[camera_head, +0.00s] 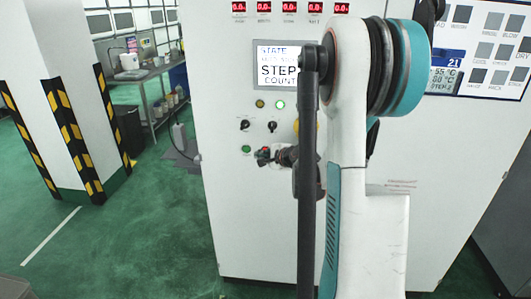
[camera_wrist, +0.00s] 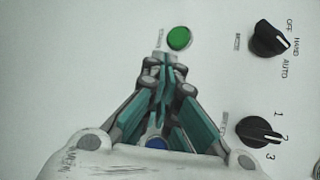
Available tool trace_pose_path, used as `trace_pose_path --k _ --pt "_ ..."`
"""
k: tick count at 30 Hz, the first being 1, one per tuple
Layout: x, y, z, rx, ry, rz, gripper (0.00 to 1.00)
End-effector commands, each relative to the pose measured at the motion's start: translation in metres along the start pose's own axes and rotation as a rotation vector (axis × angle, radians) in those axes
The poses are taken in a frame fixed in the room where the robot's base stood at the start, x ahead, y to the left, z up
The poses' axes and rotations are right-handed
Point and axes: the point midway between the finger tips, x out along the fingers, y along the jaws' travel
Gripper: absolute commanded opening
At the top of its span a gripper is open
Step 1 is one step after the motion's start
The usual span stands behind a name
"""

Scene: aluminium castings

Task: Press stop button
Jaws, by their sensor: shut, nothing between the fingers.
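The control panel (camera_head: 225,70) is a white cabinet front. No stop button shows clearly; a small red patch (camera_head: 264,150) shows beside my gripper (camera_head: 264,157) in the head view, and I cannot tell whether it is a button. My gripper is shut and empty, pointing at the panel's lower buttons. A green button (camera_head: 246,149) is just left of it. In the wrist view, the closed fingertips (camera_wrist: 165,56) are just below the green button (camera_wrist: 179,38), over its label. I cannot tell whether they touch the panel. The gripper hides the panel below that button.
Two black rotary knobs (camera_head: 244,125) (camera_head: 272,126) sit above the gripper. A yellow part (camera_head: 297,127) is mostly behind my arm. A display (camera_head: 278,65) and lit green lamp (camera_head: 280,104) are higher up. A striped pillar (camera_head: 65,100) stands left; green floor lies between.

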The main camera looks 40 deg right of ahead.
Motion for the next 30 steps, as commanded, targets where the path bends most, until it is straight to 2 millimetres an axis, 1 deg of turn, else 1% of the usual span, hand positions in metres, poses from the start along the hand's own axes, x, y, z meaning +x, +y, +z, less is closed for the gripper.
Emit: trace_pose_path --k 10,14,30 --pt "-0.001 0.001 0.001 0.000 0.000 0.000 0.00" --pt "-0.004 0.003 0.004 0.000 0.000 0.000 0.00" --pt "-0.035 0.026 0.026 0.000 -0.001 0.000 0.00"
